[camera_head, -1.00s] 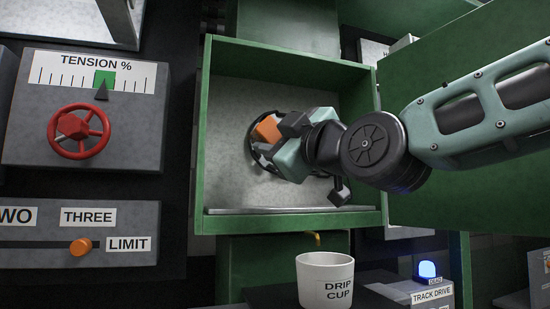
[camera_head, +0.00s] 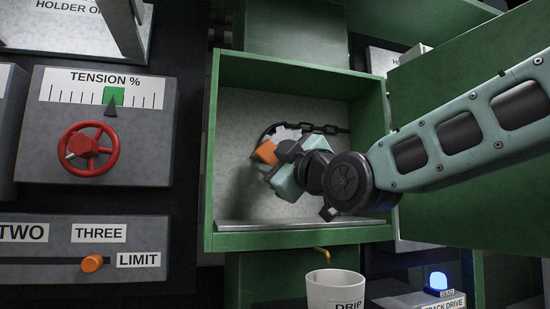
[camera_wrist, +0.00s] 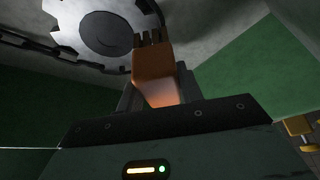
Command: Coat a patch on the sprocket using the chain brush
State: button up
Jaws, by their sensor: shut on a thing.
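My gripper (camera_head: 276,161) is shut on the chain brush (camera_head: 266,152), inside the open green case. The brush has an orange handle, and its short dark bristles show in the wrist view (camera_wrist: 152,72). The sprocket (camera_wrist: 105,32) is a pale grey toothed disc at the top of the wrist view. In the head view it is mostly hidden behind my gripper. The bristles overlap the sprocket's right lower edge in the wrist view; I cannot tell whether they touch. No coated patch can be made out.
A dark chain (camera_head: 327,129) runs right from the sprocket. The green case walls (camera_head: 300,239) surround my gripper, with an open door (camera_head: 470,90) at right. A white drip cup (camera_head: 333,290) stands below. Left are a tension panel with a red handwheel (camera_head: 87,149) and an orange slider (camera_head: 92,264).

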jog(key=shift+w+a, duration=0.25)
jog(key=shift+w, duration=0.65)
dwell(0.5)
